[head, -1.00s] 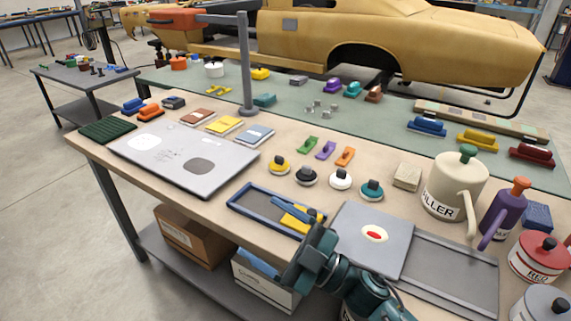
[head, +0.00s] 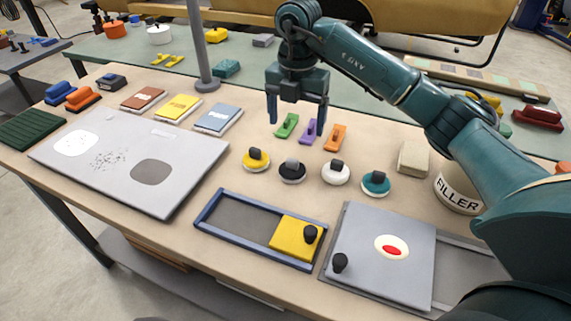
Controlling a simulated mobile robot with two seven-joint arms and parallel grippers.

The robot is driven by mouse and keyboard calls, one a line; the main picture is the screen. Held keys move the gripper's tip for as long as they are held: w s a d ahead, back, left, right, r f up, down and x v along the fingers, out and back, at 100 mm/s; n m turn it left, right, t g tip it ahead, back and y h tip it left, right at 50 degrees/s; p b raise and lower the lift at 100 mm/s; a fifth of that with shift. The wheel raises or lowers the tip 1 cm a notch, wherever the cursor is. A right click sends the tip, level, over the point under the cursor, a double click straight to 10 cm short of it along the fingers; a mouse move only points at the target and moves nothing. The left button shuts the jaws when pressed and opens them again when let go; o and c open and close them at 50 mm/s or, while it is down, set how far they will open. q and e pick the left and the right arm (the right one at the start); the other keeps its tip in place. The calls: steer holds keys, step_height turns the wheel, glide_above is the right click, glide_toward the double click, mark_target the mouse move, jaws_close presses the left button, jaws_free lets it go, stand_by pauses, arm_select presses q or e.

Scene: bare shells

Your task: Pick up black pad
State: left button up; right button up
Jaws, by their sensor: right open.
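The black pad (head: 292,172) is a round disc with a grey-and-black knob on top. It lies on the workbench in a row of similar pads, between the yellow pad (head: 255,161) on its left and the white pad (head: 336,174) on its right. My right gripper (head: 297,116) points down with its two fingers apart and nothing between them. In the picture it is above and behind the black pad, near the green clip (head: 286,126) and purple clip (head: 309,131). The black pad is fully visible. My left gripper is not in view.
A teal pad (head: 375,184), an orange clip (head: 335,138) and a beige block (head: 413,158) are close by. In front are a blue-rimmed tray (head: 209,208) with a yellow piece and a grey panel (head: 350,226). A post (head: 199,45) stands behind to the left.

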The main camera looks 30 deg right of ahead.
glide_above(293, 160)
steer(key=f, duration=0.6)
steer(key=shift+w+d, duration=0.15)
steer(key=shift+d, duration=0.2)
steer(key=shift+a+f+p, duration=0.2)
steer(key=shift+f+p, duration=0.1)
steer(key=shift+f, duration=1.15)
steer(key=shift+a+f+p, duration=0.15)
steer(key=shift+f+p, duration=0.1)
steer(key=shift+f, duration=1.15)
steer(key=shift+c, duration=0.4)
steer(key=c, duration=1)
steer(key=shift+r, duration=0.1)
step_height(293, 160, up, 10)
steer(key=shift+b, duration=0.35)
